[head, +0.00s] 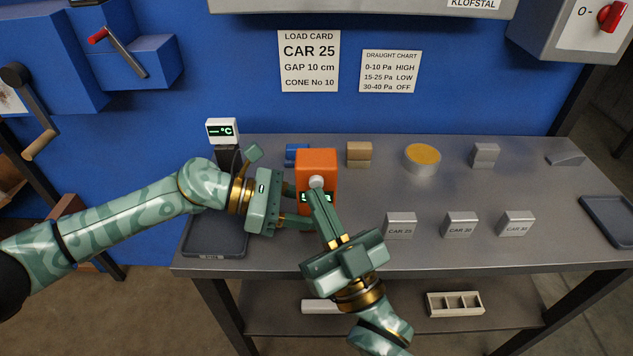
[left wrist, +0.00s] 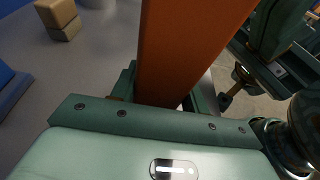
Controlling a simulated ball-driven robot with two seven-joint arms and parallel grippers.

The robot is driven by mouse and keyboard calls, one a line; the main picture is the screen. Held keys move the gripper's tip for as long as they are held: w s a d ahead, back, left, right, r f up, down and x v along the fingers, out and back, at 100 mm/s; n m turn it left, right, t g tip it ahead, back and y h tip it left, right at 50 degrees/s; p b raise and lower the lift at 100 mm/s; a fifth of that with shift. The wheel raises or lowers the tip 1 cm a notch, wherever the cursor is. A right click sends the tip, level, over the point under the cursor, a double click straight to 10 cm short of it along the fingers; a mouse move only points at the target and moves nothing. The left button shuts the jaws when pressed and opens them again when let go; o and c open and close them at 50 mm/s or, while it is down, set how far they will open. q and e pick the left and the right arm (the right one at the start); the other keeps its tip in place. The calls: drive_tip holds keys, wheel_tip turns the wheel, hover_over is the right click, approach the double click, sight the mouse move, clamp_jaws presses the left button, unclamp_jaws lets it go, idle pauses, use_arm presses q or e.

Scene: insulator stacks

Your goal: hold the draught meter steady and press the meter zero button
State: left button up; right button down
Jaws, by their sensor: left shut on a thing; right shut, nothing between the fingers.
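The draught meter (head: 317,164) is an upright orange box on the grey table, with a small dark display showing green marks, partly covered. My left gripper (head: 298,208) is shut on its lower part from the left side. In the left wrist view the orange meter body (left wrist: 185,55) stands between the left fingers (left wrist: 160,98). The round pale zero button (head: 317,182) is on the meter's front. My right gripper (head: 315,198) is shut and empty, its fingertips at or just below the button. Whether they touch it, I cannot tell.
Blocks labelled CAR 25 (head: 400,225), CAR 28 or similar (head: 460,224) and CAR 30 (head: 516,223) stand to the right. Behind are a blue block (head: 297,153), a tan block (head: 359,153) and a round tin (head: 422,160). A temperature display (head: 222,131) stands back left.

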use_arm(q)
drive_tip(key=shift+s+d+r, duration=0.15)
drive_tip(key=shift+s+r, duration=0.25)
use_arm(e)
drive_tip(key=shift+w+d+r, duration=0.25)
drive_tip(key=shift+w+r, duration=0.1)
drive_tip(key=shift+r, duration=0.2)
idle(0.8)
use_arm(q)
drive_tip(key=shift+w+f, duration=0.15)
drive_tip(key=shift+w, duration=0.1)
use_arm(e)
drive_tip(key=shift+s+a+f, duration=0.1)
drive_tip(key=shift+s, duration=0.1)
use_arm(q)
drive_tip(key=shift+w+a+f, duration=0.2)
drive_tip(key=shift+w+a, duration=0.1)
drive_tip(key=shift+w+f, duration=0.1)
drive_tip(key=shift+w, duration=0.05)
drive_tip(key=shift+s+d, duration=0.1)
drive_tip(key=shift+s, duration=0.1)
use_arm(e)
drive_tip(key=shift+s+a+f, duration=0.1)
drive_tip(key=shift+s+f, duration=0.1)
drive_tip(key=shift+s, duration=0.95)
drive_tip(key=shift+s+a+f, duration=0.1)
drive_tip(key=shift+s+f, duration=0.1)
drive_tip(key=shift+s, duration=0.9)
